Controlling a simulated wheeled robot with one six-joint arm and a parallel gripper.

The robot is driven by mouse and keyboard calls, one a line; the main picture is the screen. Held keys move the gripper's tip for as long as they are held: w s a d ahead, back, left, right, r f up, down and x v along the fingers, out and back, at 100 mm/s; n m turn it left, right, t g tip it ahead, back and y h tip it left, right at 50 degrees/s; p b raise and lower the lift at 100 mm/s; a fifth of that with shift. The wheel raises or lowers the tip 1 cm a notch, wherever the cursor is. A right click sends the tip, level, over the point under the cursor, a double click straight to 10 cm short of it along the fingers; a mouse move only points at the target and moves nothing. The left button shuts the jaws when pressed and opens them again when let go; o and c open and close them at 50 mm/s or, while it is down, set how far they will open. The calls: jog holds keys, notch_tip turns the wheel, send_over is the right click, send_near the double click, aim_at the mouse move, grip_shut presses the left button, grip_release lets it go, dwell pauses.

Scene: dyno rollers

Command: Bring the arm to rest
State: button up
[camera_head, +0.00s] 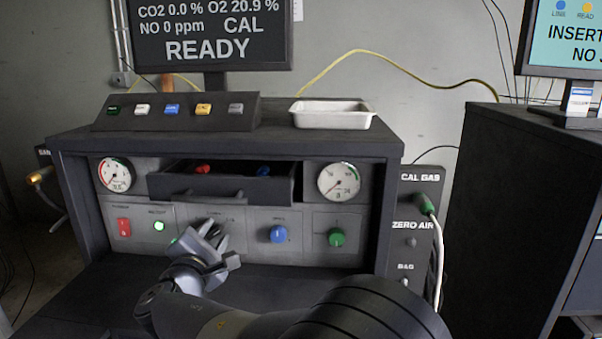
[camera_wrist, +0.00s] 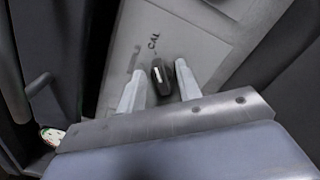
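My arm reaches in from the bottom of the head view to the front panel (camera_head: 305,240) of the analyser bench. My gripper (camera_head: 210,232) is at the panel, between the green-lit button and the blue knob. In the wrist view the two fingers of my gripper (camera_wrist: 158,84) are apart, with a black knob (camera_wrist: 158,72) with a white mark between them. Narrow gaps show on both sides of the knob, so the fingers do not appear to grip it. In the head view this knob is mostly hidden behind my gripper.
A red switch (camera_head: 124,227), blue knob (camera_head: 278,234) and green knob (camera_head: 336,237) sit on the panel. An open drawer (camera_head: 222,187) juts out above my gripper. A white tray (camera_head: 332,116) lies on top. A dark cabinet (camera_head: 515,210) stands at the right.

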jog(key=shift+s+f+b, duration=0.1)
jog(key=shift+b, duration=0.3)
